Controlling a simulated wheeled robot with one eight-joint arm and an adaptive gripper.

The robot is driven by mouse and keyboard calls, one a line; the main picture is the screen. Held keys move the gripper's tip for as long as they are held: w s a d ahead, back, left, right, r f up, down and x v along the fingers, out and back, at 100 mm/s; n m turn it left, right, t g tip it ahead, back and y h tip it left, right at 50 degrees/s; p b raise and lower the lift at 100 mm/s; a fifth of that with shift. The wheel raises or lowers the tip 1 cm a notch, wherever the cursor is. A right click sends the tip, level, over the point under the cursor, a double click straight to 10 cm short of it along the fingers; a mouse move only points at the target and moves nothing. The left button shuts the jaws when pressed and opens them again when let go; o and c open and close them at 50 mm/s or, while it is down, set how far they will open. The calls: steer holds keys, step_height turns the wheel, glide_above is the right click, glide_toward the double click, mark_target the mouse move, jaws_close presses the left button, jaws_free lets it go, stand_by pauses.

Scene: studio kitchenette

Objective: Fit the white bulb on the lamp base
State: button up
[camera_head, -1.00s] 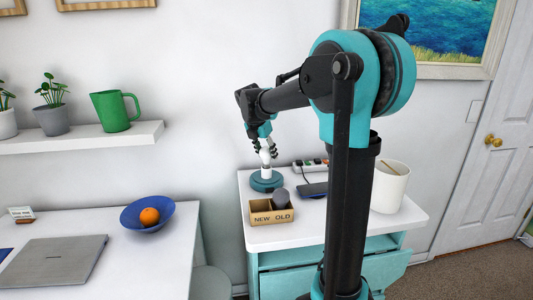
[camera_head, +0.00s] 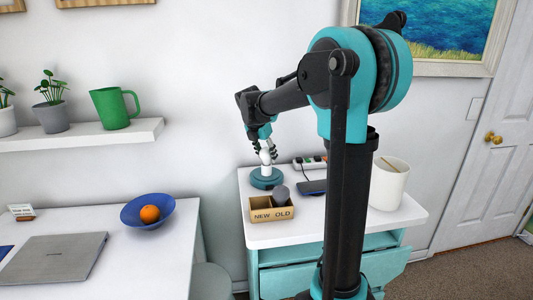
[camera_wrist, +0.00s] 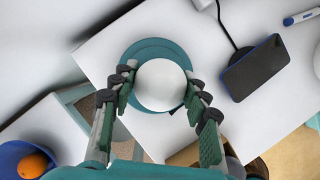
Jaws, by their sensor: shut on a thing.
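The white bulb (camera_wrist: 160,85) is round and sits between the fingers of my gripper (camera_wrist: 160,93), which is shut on it. In the head view my gripper (camera_head: 266,149) points down over the teal lamp base (camera_head: 267,180), with a white part showing between them. In the wrist view the bulb is in front of the round lamp base (camera_wrist: 147,47), roughly over its middle. The bulb's lower end is hidden, so I cannot tell whether it is seated in the socket.
A box (camera_head: 269,213) marked NEW and OLD stands in front of the base, with a dark grey bulb (camera_head: 280,193) on the OLD side. A phone (camera_wrist: 254,68), a power strip (camera_head: 309,162) and a white container (camera_head: 389,186) are to the right. A blue bowl (camera_head: 137,215) stands on the left table.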

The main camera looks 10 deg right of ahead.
steer(key=shift+f, duration=0.35)
stand_by(0.3)
steer(key=o, duration=1.2)
steer(key=shift+o, duration=0.2)
steer(key=v, duration=1.2)
